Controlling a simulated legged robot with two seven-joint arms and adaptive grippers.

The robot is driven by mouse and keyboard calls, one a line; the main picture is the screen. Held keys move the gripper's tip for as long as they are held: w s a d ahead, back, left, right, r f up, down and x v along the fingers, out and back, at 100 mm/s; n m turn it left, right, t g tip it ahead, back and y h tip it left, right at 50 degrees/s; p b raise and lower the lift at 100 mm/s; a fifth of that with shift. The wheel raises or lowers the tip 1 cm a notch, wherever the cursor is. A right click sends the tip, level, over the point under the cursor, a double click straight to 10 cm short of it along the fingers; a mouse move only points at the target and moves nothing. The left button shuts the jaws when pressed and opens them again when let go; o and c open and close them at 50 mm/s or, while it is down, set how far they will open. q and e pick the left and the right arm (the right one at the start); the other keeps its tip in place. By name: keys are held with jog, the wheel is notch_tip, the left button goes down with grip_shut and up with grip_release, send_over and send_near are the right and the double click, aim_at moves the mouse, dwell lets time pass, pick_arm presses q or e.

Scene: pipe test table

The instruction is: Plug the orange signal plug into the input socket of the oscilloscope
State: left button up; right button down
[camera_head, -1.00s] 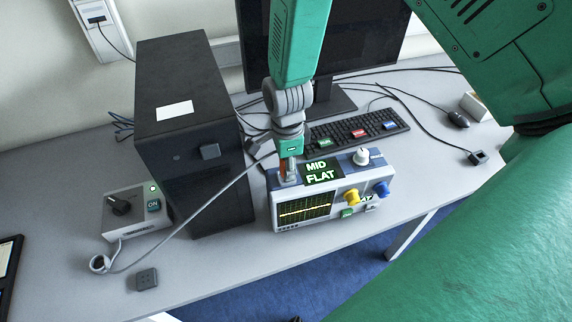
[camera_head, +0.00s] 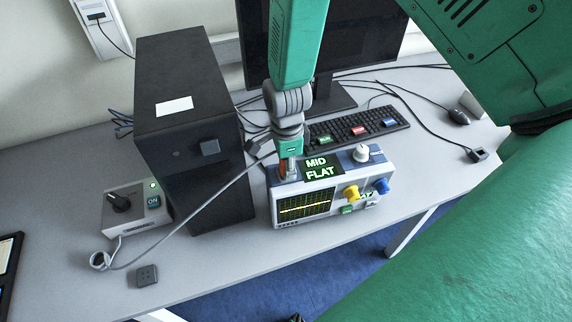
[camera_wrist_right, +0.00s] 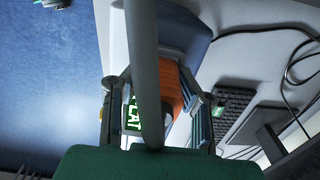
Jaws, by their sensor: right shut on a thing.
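The oscilloscope (camera_head: 345,207) stands upright on the table, with a lit trace screen (camera_head: 305,204) and a sign (camera_head: 319,168) reading "MID FLAT". My right gripper (camera_head: 288,165) points down over its top left corner. It is shut on the orange signal plug (camera_head: 282,167). The plug also shows as an orange body between the fingers in the right wrist view (camera_wrist_right: 168,88). A grey cable (camera_head: 215,197) runs from the plug to the left; it crosses in front of the plug in the wrist view (camera_wrist_right: 145,60). The gripper hides the input socket, so I cannot tell how deep the plug sits.
A black computer tower (camera_head: 190,130) stands close to the left, and a switch box (camera_head: 138,207) lit "ON" is beyond it. A keyboard (camera_head: 360,128) and monitor (camera_head: 355,50) are behind. Yellow and blue connectors (camera_head: 352,192) stick out at the oscilloscope's front right.

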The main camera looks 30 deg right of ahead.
pick_arm(q)
jog(key=shift+r, duration=0.4)
dwell(1.0)
jog(key=shift+w+r+p, duration=0.1)
jog(key=shift+r+p, duration=0.3)
jog(key=shift+p, duration=0.35)
jog(key=shift+r+p, duration=0.8)
jog(key=shift+r, duration=0.05)
dwell(2.7)
jog(key=shift+r+p, duration=0.25)
jog(key=shift+p, duration=0.05)
jog(key=shift+r+p, duration=0.35)
dwell(0.8)
jog(key=shift+f, duration=0.15)
dwell(0.7)
